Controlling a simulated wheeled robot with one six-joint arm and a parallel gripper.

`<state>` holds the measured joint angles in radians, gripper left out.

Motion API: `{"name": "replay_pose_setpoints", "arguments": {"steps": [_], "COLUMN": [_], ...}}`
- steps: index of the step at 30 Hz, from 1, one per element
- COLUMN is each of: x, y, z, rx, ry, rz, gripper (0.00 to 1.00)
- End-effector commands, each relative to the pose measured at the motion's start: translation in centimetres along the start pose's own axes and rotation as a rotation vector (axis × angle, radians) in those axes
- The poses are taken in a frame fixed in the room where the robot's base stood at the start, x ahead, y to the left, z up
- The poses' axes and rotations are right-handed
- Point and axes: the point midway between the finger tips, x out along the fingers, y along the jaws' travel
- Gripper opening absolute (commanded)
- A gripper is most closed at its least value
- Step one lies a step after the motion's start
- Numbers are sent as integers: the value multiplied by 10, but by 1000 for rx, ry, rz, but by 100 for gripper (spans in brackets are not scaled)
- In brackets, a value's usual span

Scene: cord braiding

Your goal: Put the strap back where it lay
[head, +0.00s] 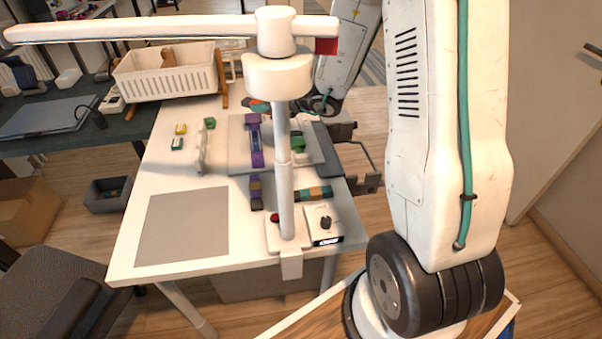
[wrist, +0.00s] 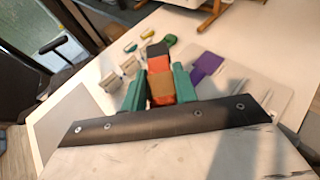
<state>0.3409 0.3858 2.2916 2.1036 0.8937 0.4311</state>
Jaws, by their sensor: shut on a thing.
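In the wrist view, the two teal fingers of my gripper (wrist: 160,88) are shut on a strap (wrist: 159,64) with red-orange, brown and black sections. Its black end points away from me, and its near part is hidden behind the dark bar of my wrist. In the head view my gripper (head: 259,106) shows small, partly behind the lamp post, over the far part of the white table (head: 150,185). The strap's height above the table is hard to tell. A purple strap (head: 254,140) lies on the grey board (head: 236,160), left of the post; it also shows in the wrist view (wrist: 205,68).
A multicoloured strap (head: 314,193) and a shorter purple strap (head: 256,190) lie nearer. A green piece (head: 297,145) is right of the post. White upright holders (head: 199,152) and small clips (head: 179,130) stand left. A white basket (head: 165,75) is behind. The grey mat (head: 182,226) is clear.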

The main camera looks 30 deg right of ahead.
Motion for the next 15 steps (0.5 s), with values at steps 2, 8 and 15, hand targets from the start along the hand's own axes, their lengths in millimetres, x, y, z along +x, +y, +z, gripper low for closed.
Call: {"name": "replay_pose_setpoints", "arguments": {"steps": [2,8,15], "x": [-15,-68,-125], "y": [-1,16,32], "z": [-15,-59,-96], "rx": [-38,-160,-252], "ry": [1,-1,-2], "rz": [101,399,615], "gripper": [2,2,2]}}
